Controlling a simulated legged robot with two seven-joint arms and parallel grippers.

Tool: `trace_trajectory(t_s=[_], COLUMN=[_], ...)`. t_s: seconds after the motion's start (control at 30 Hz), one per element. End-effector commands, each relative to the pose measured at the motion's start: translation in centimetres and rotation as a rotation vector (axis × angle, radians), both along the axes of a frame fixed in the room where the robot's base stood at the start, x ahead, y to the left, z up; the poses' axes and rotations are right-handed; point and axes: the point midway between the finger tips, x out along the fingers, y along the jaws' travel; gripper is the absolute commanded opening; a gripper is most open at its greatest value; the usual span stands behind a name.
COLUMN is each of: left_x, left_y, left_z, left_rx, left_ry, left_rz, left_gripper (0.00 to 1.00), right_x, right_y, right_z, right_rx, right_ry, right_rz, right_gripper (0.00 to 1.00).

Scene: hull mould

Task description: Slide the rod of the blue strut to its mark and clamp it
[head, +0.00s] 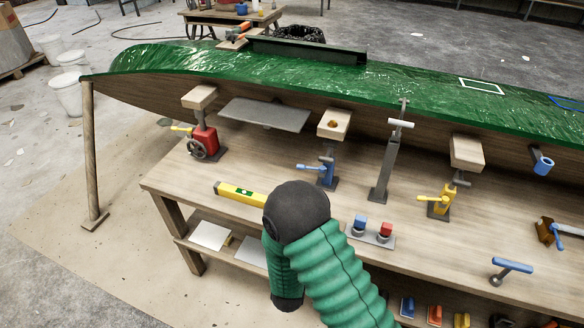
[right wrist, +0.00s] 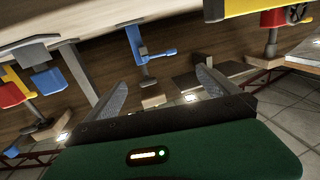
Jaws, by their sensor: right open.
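The blue strut (head: 328,174) stands upright on the bench under the green hull, with a blue side handle and a short grey rod. Above it is a wooden pad (head: 333,123) with an orange-brown spot. I cannot make out a mark on the rod. In the right wrist view the blue strut (right wrist: 136,46) appears upside down, beyond and between the fingertips, apart from them. My right gripper (right wrist: 162,77) is open and empty. In the head view it is hidden behind my own dark round arm joint. My left gripper is in neither view.
A red strut (head: 204,140), a grey post (head: 386,167) and a yellow strut (head: 440,200) stand along the bench (head: 280,165). A yellow level (head: 240,193) lies in front of the blue strut. A small tray (head: 371,238) holds blue and red pieces.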

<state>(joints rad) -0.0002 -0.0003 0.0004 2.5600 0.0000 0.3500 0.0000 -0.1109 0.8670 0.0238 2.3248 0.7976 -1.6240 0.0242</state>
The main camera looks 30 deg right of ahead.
Motion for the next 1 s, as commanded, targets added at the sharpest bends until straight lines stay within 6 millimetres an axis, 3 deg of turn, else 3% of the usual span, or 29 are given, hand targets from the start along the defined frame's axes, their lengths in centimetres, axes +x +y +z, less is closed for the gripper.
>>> trace_trajectory(t_s=[0.4,0.6,1.0], left_x=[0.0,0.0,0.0], left_y=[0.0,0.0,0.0], left_z=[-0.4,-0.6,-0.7], left_rx=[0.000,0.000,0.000], left_ry=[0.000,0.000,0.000], left_rz=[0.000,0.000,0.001], left_gripper=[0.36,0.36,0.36], right_x=[8.5,11.6,12.6], right_y=[-6.7,-9.0,-9.8], right_z=[-0.2,-0.2,-0.1], right_rx=[0.001,0.003,0.002], right_ry=[0.001,0.002,0.003], right_rz=[0.000,0.001,0.004], right_gripper=[1.00,1.00,0.99])
